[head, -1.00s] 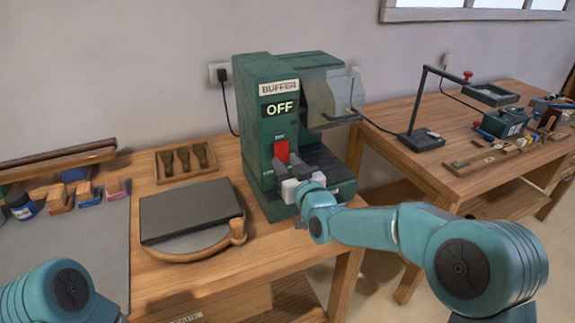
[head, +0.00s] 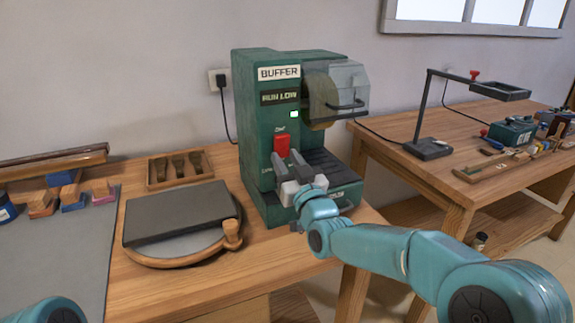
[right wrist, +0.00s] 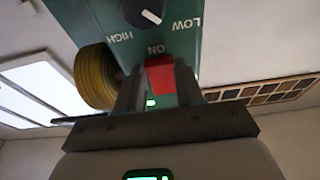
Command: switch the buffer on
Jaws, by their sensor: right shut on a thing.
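The green buffer (head: 262,122) stands on the wooden bench. Its display (head: 280,97) reads RUN LOW, and a small green light (head: 294,114) is lit beneath it. The red switch (head: 282,144) is on its front; in the right wrist view the switch (right wrist: 160,74) sits between the fingers under the word ON. My right gripper (head: 286,163) is shut on the red switch, its fingers partly hiding it. The buffing wheel (head: 320,99) shows beside the clear guard (head: 349,78). A knob (right wrist: 143,12) marked HIGH and LOW also shows. My left gripper is out of view.
A dark slab on a round wooden board (head: 180,218) lies left of the buffer. Behind it is a tray of brushes (head: 180,167). A second bench (head: 420,172) at right holds a lamp (head: 428,146) and tools. A cord runs to the wall socket.

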